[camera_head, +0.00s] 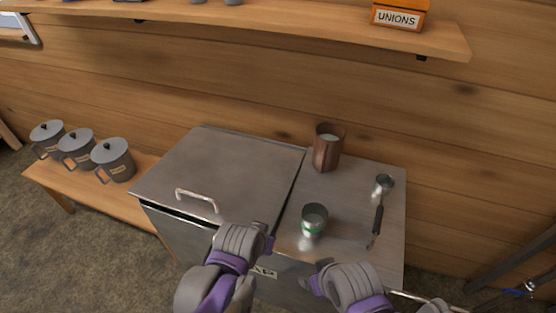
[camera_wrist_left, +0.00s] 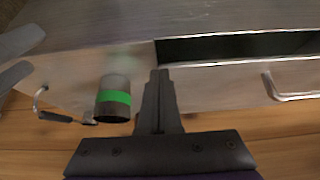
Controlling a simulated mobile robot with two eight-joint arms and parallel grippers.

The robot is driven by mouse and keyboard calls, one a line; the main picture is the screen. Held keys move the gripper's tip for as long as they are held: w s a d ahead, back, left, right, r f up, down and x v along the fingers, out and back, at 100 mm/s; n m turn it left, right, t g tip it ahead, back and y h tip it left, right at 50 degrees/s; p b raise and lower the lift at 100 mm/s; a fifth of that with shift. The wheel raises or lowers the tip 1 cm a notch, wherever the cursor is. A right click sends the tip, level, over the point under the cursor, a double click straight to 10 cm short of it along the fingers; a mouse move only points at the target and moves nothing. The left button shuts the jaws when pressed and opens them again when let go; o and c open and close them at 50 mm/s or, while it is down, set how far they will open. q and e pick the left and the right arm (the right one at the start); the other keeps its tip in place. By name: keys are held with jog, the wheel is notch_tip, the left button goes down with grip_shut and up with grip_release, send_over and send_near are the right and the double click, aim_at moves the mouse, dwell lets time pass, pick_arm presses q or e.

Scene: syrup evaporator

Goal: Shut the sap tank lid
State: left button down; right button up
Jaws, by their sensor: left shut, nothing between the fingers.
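The grey metal sap tank (camera_head: 180,238) stands left of centre in the head view, with part of a label on its front. Its flat lid (camera_head: 225,165) has a bent handle (camera_head: 197,200) near the front edge. A dark gap (camera_wrist_left: 240,47) shows along the lid's front edge in the left wrist view, where the handle (camera_wrist_left: 290,93) is at the right. My left gripper (camera_head: 266,232) is shut and empty by the lid's front right corner; its fingertips (camera_wrist_left: 158,74) are beside the gap's end. My right gripper (camera_head: 312,278) is lower right, before the metal counter; its jaw opening is unclear.
On the counter (camera_head: 345,195) right of the lid stand a green-banded metal cup (camera_head: 313,220), a brown cup (camera_head: 327,148) and a ladle (camera_head: 379,205). Several lidded mugs (camera_head: 113,160) stand on a wooden bench at left. A shelf (camera_head: 280,20) with an orange box crosses the wall above.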

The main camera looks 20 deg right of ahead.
pick_arm(q)
jog(key=shift+f, duration=0.1)
dwell(0.4)
notch_tip(320, 180, up, 14)
jog(key=m+g+y+p, duration=0.4)
jog(key=m+g+p, duration=0.2)
jog(key=m, duration=1.2)
send_over(234, 222)
jog(key=d, duration=0.1)
jog(key=f, duration=0.4)
jog(key=s+f+b, duration=0.1)
jog(key=f, duration=0.4)
jog(key=a+f, duration=0.1)
jog(key=f, duration=0.4)
jog(key=shift+s, duration=0.4)
